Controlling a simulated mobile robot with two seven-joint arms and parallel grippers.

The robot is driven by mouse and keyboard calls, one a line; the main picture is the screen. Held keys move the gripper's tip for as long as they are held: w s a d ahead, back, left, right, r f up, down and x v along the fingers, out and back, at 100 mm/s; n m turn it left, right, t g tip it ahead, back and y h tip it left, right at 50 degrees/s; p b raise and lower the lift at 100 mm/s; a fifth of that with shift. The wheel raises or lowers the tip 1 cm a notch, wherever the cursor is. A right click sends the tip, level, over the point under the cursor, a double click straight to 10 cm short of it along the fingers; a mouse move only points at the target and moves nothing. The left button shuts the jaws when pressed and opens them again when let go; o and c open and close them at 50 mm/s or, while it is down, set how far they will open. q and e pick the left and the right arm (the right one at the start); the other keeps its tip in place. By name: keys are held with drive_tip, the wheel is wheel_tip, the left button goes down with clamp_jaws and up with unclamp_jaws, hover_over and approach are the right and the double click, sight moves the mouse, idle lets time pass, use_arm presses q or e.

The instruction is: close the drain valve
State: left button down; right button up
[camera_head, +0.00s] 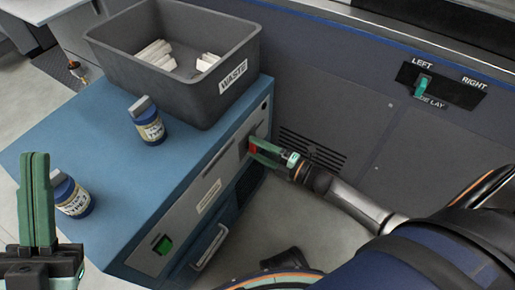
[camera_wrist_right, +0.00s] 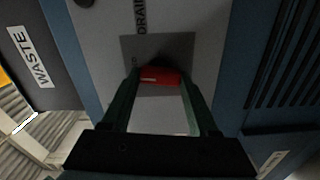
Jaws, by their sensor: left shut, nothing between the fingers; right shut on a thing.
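The drain valve has a red handle (camera_wrist_right: 162,77) on a grey plate beneath the word DRAIN, seen in the right wrist view. The handle lies crosswise between the fingertips. My left gripper (camera_head: 36,165) is shut and empty, upright at the lower left, apart from the cabinet front.
A grey WASTE bin (camera_head: 150,75) with white pieces stands on the cabinet. Two blue jars (camera_head: 148,127) (camera_head: 72,197) stand on its top. A green switch (camera_head: 162,244) is low on the front panel. A LEFT/RIGHT switch (camera_head: 422,85) is on the dark wall.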

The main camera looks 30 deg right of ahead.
drive_tip(key=shift+f+n, duration=0.1)
drive_tip(key=shift+n, duration=0.8)
drive_tip(key=o, duration=1.4)
drive_tip(key=shift+c, duration=0.2)
drive_tip(key=p+v, duration=0.2)
drive_tip(key=v, duration=1)
drive_tip(key=shift+s+d+p, duration=0.2)
drive_tip(key=shift+p, duration=0.2)
